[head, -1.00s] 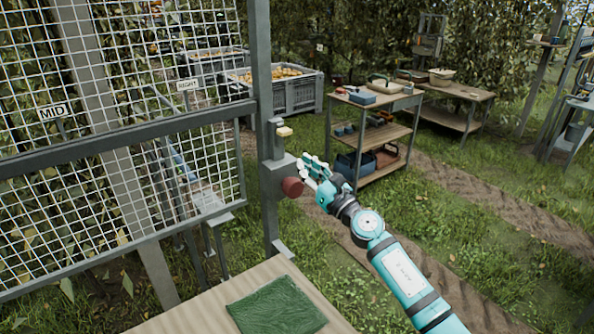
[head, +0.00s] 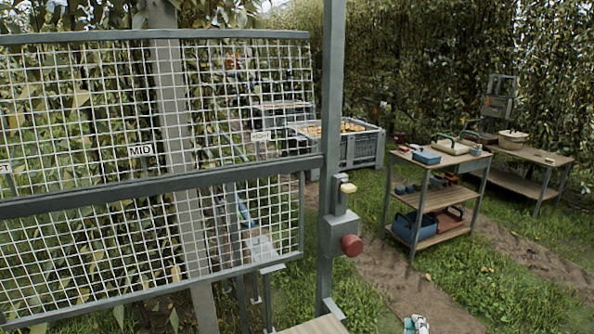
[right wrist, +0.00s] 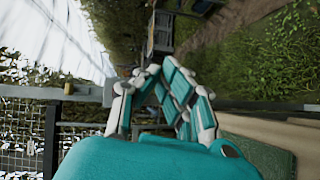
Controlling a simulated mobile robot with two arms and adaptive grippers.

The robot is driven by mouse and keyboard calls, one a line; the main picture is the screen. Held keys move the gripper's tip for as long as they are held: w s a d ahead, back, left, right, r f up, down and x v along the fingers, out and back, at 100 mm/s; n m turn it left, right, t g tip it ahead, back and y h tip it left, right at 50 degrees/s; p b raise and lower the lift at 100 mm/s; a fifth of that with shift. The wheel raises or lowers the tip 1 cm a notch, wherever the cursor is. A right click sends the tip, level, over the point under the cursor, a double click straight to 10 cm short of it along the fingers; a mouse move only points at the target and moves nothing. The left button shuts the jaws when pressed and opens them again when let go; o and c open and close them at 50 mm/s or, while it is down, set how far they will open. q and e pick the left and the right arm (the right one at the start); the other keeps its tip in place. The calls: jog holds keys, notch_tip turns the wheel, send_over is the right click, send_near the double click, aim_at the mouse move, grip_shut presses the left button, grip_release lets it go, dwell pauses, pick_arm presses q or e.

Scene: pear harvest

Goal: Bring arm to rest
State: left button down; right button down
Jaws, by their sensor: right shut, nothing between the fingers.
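My right gripper (head: 416,325) shows only as a small tip at the bottom edge of the head view, below and to the right of the red knob (head: 352,245) and apart from it. In the right wrist view my right gripper (right wrist: 155,72) fills the middle, with its teal and white fingers shut and nothing between them. The rest of my right arm is hidden below the head view. My left gripper is in neither view.
A mesh gate (head: 90,190) and its grey post (head: 333,120) stand close on the left. A tool cart (head: 440,178) and grey crates (head: 365,152) stand farther back on grass. A green mat (right wrist: 262,157) lies on the tabletop in the right wrist view.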

jog(key=s+a+f+m+g+y, duration=0.15)
jog(key=s+f+m+g, duration=0.3)
jog(key=s, duration=0.55)
jog(key=s+a+f+m+g+y, duration=0.1)
jog(key=s+a+f+m+g, duration=0.3)
jog(key=s, duration=0.6)
jog(key=s+a+f+m+g+y, duration=0.15)
jog(key=s+f+m+g, duration=0.35)
jog(key=s, duration=0.5)
notch_tip(320, 180, down, 28)
jog(key=s+n, duration=0.2)
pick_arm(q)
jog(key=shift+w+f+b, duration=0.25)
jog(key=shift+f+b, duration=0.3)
pick_arm(e)
jog(key=s+d+f, duration=0.2)
jog(key=s+f, duration=0.5)
jog(key=s, duration=0.1)
jog(key=s+d+f+g, duration=0.1)
jog(key=s+f, duration=0.7)
jog(key=shift+d, duration=0.35)
jog(key=c, duration=2)
grip_release()
jog(key=shift+s, duration=0.15)
